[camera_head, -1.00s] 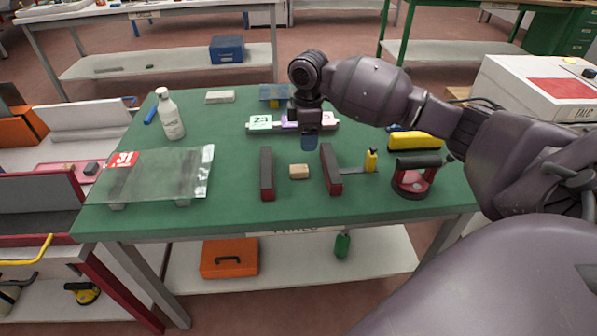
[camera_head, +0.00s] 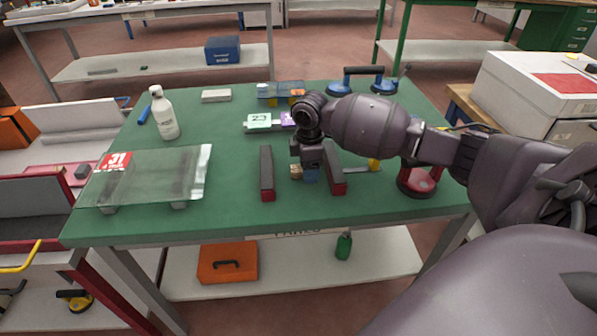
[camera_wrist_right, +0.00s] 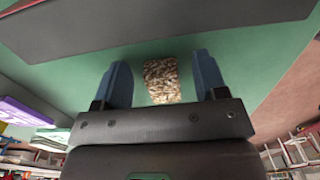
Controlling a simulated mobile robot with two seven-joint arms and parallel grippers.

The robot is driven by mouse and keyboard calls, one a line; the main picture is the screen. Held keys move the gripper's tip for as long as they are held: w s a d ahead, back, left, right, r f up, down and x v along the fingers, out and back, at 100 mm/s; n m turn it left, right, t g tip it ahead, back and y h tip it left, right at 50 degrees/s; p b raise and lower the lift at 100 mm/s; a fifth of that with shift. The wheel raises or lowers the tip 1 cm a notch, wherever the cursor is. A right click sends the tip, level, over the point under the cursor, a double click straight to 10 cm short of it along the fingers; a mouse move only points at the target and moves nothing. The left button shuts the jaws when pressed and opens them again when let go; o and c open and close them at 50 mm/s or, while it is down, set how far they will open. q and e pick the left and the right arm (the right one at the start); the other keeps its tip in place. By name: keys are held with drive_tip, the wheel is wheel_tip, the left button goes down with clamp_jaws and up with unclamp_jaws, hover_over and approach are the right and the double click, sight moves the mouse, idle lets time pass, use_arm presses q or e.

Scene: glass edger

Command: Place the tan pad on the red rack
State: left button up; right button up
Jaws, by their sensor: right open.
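The tan pad (camera_head: 295,171) lies on the green table between two dark-topped bars with red ends, which appear to be the red rack: a left bar (camera_head: 266,175) and a right bar (camera_head: 335,172). My right gripper (camera_head: 311,174) is low over the table between the bars and partly hides the pad. In the right wrist view the pad (camera_wrist_right: 161,80) shows a speckled tan face between the two blue fingers of the open gripper (camera_wrist_right: 163,78), with green gaps on both sides. A dark bar (camera_wrist_right: 150,28) crosses the top of that view. My left gripper is out of view.
A glass sheet (camera_head: 150,178) lies at the left of the table, with a white bottle (camera_head: 163,115) behind it. A red suction cup (camera_head: 418,180) stands to the right. The table's front middle is clear.

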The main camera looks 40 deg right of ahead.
drive_tip(key=shift+r, duration=0.15)
drive_tip(key=shift+c, duration=0.3)
drive_tip(key=c, duration=1)
